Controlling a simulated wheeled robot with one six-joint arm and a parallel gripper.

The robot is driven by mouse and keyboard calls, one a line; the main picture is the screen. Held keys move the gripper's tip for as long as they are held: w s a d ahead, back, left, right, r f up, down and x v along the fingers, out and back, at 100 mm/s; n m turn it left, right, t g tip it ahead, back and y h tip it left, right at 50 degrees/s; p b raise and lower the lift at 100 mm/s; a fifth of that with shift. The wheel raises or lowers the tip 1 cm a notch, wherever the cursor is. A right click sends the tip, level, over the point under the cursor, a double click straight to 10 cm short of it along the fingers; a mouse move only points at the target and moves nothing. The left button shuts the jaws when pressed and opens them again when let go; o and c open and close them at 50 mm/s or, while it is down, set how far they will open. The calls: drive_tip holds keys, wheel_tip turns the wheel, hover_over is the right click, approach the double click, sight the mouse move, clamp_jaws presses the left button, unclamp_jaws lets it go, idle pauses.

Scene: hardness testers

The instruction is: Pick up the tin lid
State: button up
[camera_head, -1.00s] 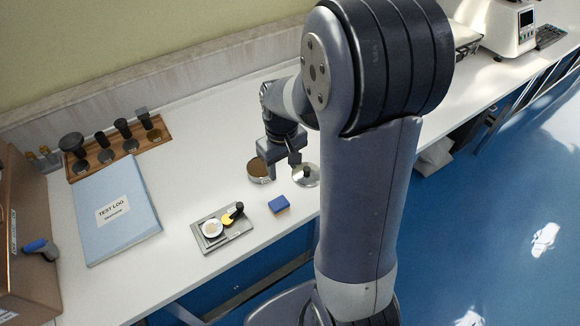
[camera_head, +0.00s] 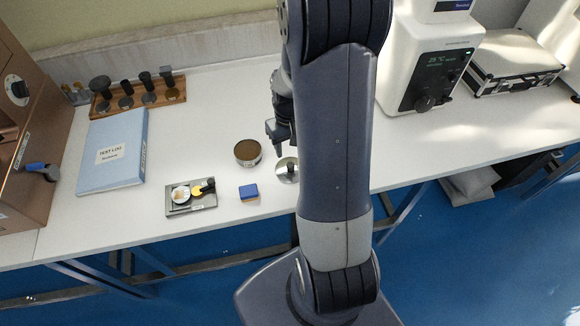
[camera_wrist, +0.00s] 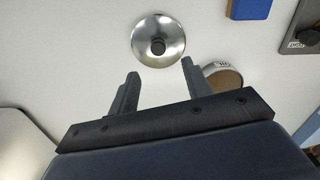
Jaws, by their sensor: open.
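The tin lid (camera_head: 284,176) is a shiny silver disc with a black knob. It lies on the white bench near its front edge, partly hidden behind my arm in the head view. In the wrist view the whole lid (camera_wrist: 146,54) shows just beyond my fingertips, roughly centred between them. My gripper (camera_head: 279,146) is open and empty, above the bench close to the lid. Its two fingers (camera_wrist: 160,70) stand apart in the wrist view. The round tin (camera_head: 247,158) with a brown top stands left of the lid; it also shows beside the right finger in the wrist view (camera_wrist: 222,72).
A blue block (camera_head: 248,190) and a grey tray (camera_head: 206,202) with small items lie left of the lid. A blue test log binder (camera_head: 113,150), a wooden rack (camera_head: 137,103), a white instrument (camera_head: 425,65) and a case (camera_head: 514,68) stand farther off.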

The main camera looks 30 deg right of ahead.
sight(290, 164)
drive_tip(key=shift+s+f+p, duration=0.15)
drive_tip(key=shift+f+p, duration=0.45)
drive_tip(key=shift+f, duration=3.2)
clamp_jaws()
